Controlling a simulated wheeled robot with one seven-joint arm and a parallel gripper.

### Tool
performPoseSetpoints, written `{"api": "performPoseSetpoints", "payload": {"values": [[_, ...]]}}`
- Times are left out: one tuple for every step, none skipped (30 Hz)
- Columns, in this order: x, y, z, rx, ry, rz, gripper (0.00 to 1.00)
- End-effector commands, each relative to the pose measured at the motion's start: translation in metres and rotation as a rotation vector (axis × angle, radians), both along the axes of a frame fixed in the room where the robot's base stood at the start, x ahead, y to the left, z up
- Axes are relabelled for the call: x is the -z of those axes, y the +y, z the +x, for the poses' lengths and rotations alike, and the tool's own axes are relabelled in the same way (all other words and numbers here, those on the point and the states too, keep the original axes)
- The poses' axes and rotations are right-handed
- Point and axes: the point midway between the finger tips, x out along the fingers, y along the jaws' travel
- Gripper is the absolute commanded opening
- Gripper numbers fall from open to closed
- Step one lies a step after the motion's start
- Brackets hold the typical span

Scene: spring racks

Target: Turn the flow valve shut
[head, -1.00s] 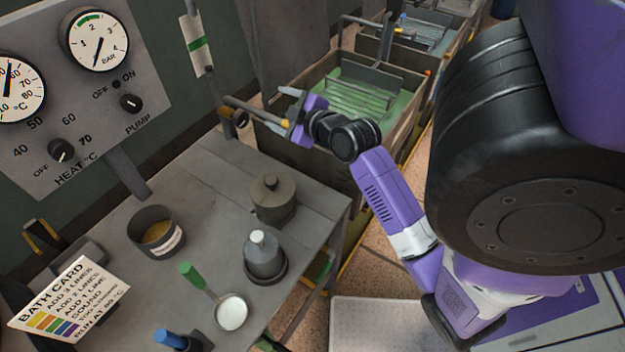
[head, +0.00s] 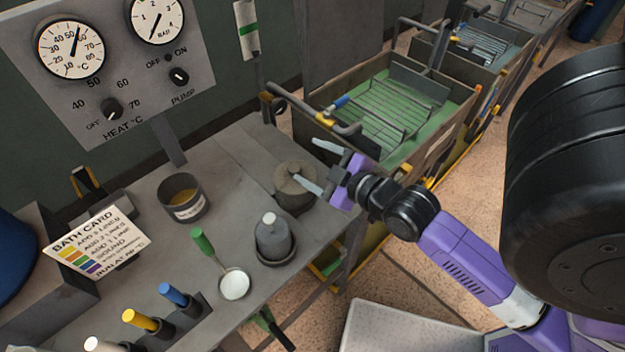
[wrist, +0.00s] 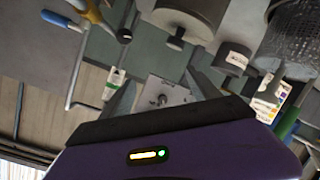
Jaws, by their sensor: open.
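A bent grey pipe (head: 305,105) hangs over the near edge of the first green bath. It carries a small blue handle (head: 341,101) and a yellow collar (head: 325,118), which look like the flow valve. The blue handle (wrist: 55,18) and a yellow part (wrist: 95,14) also show at the upper left of the wrist view. I cannot tell how far the valve is turned. My gripper (head: 303,160) is open and empty, apart from the valve. In the head view its fingers are below the pipe and over the lidded pot (head: 297,187).
The bench holds a pot with brown contents (head: 182,196), a grey bottle (head: 273,238), a green-handled ladle (head: 220,265) and a bath card (head: 97,245). A control panel (head: 105,60) stands behind. The first bath (head: 440,125) holds a wire rack.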

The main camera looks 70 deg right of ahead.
Motion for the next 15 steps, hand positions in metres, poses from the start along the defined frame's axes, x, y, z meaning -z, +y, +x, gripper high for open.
{"api": "performPoseSetpoints", "payload": {"values": [[0.002,0.009,-0.001,-0.014,-0.002,0.011,0.71],[0.003,0.014,-0.002,-0.02,-0.005,0.018,0.71],[0.004,0.019,-0.003,-0.028,-0.009,0.026,0.71],[0.004,0.023,-0.003,-0.033,-0.012,0.031,0.71],[0.004,0.027,-0.004,-0.038,-0.015,0.037,0.71],[0.005,0.031,-0.005,-0.044,-0.017,0.043,0.71],[0.005,0.034,-0.005,-0.047,-0.02,0.047,0.71],[0.005,0.037,-0.006,-0.05,-0.023,0.052,0.71],[0.006,0.04,-0.006,-0.055,-0.025,0.057,0.71],[0.006,0.042,-0.006,-0.056,-0.026,0.06,0.71],[0.006,0.043,-0.007,-0.058,-0.028,0.062,0.71],[0.006,0.045,-0.007,-0.06,-0.029,0.065,0.71],[0.006,0.045,-0.007,-0.061,-0.03,0.066,0.71],[0.006,0.046,-0.007,-0.062,-0.029,0.066,0.71],[0.006,0.046,-0.007,-0.063,-0.03,0.067,0.71]]}}
